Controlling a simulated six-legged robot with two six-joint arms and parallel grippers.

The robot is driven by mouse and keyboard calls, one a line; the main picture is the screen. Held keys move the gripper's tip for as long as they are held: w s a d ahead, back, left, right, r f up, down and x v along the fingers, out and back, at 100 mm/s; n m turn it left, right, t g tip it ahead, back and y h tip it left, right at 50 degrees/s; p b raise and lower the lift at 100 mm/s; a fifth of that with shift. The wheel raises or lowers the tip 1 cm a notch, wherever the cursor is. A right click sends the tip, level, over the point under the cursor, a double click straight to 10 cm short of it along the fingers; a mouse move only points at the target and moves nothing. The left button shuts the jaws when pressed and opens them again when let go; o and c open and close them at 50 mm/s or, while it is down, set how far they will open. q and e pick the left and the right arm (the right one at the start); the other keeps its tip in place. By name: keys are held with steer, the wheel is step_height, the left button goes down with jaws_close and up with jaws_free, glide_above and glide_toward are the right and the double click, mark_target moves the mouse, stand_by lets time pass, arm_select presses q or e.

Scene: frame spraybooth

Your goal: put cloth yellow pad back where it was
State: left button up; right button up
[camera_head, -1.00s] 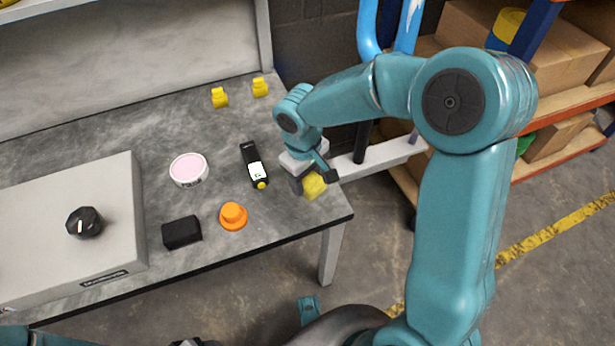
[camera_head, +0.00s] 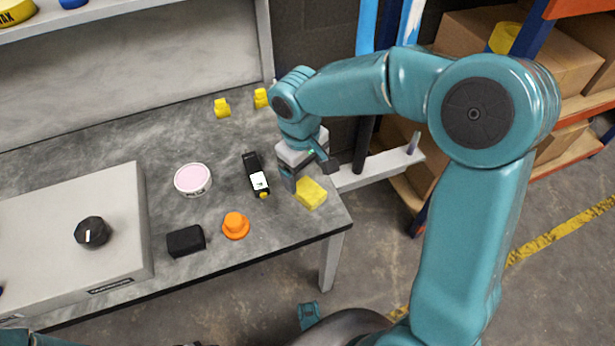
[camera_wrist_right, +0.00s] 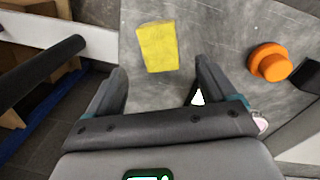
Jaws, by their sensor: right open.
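The yellow cloth pad (camera_head: 311,194) lies flat on the grey table near its right front corner. In the right wrist view the pad (camera_wrist_right: 158,46) lies beyond the fingertips, roughly in line with the gap between them, and nothing grips it. My right gripper (camera_head: 305,174) is open and empty, just behind the pad and above the table. Its two fingers (camera_wrist_right: 160,78) show spread apart in the right wrist view. My left gripper is not in view.
A grey box with a dial (camera_head: 70,215) stands left. Shelving (camera_head: 570,140) is at right.

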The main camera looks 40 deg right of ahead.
mark_target(305, 192)
steer(key=r+p, duration=0.1)
steer(key=r, duration=0.4)
steer(key=shift+a, duration=0.2)
stand_by(0.3)
